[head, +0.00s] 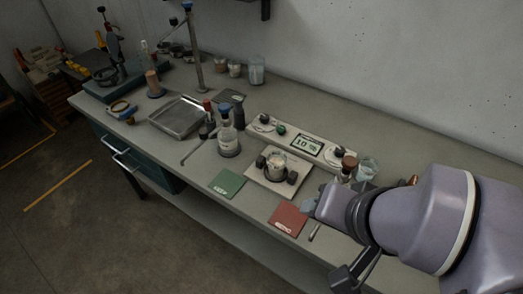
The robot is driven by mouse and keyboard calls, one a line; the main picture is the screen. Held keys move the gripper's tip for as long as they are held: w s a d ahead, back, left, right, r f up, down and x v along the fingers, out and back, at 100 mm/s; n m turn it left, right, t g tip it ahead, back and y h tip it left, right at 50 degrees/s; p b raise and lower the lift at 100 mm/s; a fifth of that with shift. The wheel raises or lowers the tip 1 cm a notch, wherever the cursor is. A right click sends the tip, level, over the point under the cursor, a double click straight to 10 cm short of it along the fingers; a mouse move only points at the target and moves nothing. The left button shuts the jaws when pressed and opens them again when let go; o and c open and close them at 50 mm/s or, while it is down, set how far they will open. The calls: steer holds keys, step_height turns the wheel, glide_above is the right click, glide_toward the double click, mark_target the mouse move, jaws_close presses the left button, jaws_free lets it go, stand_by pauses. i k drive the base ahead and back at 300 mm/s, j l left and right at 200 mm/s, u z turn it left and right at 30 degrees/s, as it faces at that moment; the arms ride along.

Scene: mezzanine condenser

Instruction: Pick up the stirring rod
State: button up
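A short, thin, light rod (314,232), which may be the stirring rod, lies on the bench near its front edge, just right of the red card (287,219). Another thin grey rod-like piece (191,153) slants beside the clear bottle (228,140); I cannot tell if it is separate or a spout. My arm fills the lower right. A black part at its end, seemingly my gripper (346,277), hangs low, right of and below the short rod in the picture. Its fingers are not clear, so I cannot tell whether it is open.
A balance (270,180) reading 10 with a unit holds a small beaker (277,164). A green card (227,183), a metal tray (178,118) and a glass beaker (368,169) stand nearby. A stand post (196,55) rises at the back. The bench's right rear is clear.

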mark_target(207, 102)
steer(key=i+j+z, duration=0.2)
steer(key=j, duration=0.35)
steer(key=i+j+z, duration=0.2)
steer(key=j, duration=0.45)
steer(key=i+j+z, duration=0.25)
steer(key=j, duration=0.35)
steer(key=j+z, duration=0.2)
steer(key=j, duration=0.45)
steer(key=j+z, duration=0.2)
steer(key=j, duration=0.45)
steer(key=i, duration=0.05)
